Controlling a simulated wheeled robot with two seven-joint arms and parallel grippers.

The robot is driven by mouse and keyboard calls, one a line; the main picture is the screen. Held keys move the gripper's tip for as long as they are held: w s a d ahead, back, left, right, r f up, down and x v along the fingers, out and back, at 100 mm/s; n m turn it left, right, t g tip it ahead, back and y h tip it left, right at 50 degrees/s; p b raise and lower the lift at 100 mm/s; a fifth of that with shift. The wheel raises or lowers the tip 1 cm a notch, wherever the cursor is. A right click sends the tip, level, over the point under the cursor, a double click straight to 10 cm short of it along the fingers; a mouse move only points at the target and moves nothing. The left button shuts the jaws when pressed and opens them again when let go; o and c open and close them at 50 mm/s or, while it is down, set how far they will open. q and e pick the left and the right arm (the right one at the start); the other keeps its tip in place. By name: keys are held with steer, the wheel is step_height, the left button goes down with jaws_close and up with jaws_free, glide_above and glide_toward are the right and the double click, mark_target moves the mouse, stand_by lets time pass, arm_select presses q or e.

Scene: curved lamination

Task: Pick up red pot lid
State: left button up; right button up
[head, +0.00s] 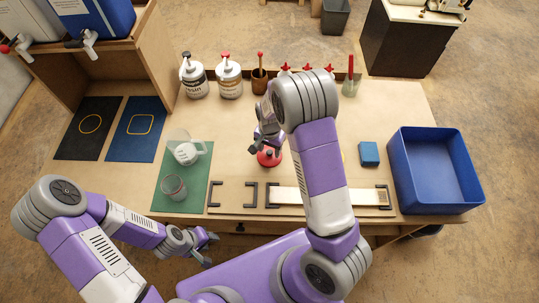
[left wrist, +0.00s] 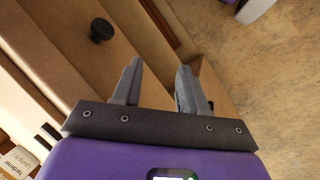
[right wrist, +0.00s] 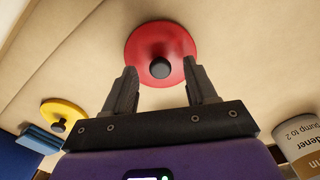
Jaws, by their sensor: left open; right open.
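The red pot lid (right wrist: 150,45) is a round red disc with a black knob (right wrist: 160,68). It lies on the wooden table, and in the head view the lid (head: 268,158) shows just below my right gripper (head: 265,146). In the right wrist view my right gripper (right wrist: 162,88) is open, its fingertips on either side of the knob in the picture. I cannot tell the gap between fingertips and lid. My left gripper (head: 207,245) is open and empty in front of the table edge; the left wrist view shows its open fingers (left wrist: 158,75) too.
A yellow lid (right wrist: 62,113) and blue block (head: 369,153) lie right of the red lid. A blue bin (head: 435,199) stands at the right end. White containers (head: 196,80) and a brown cup (head: 259,84) stand behind; a green mat (head: 198,197) holds a jug and cup.

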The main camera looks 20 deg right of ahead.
steer(key=shift+f, duration=0.6)
jaws_close()
steer(key=shift+r, duration=0.1)
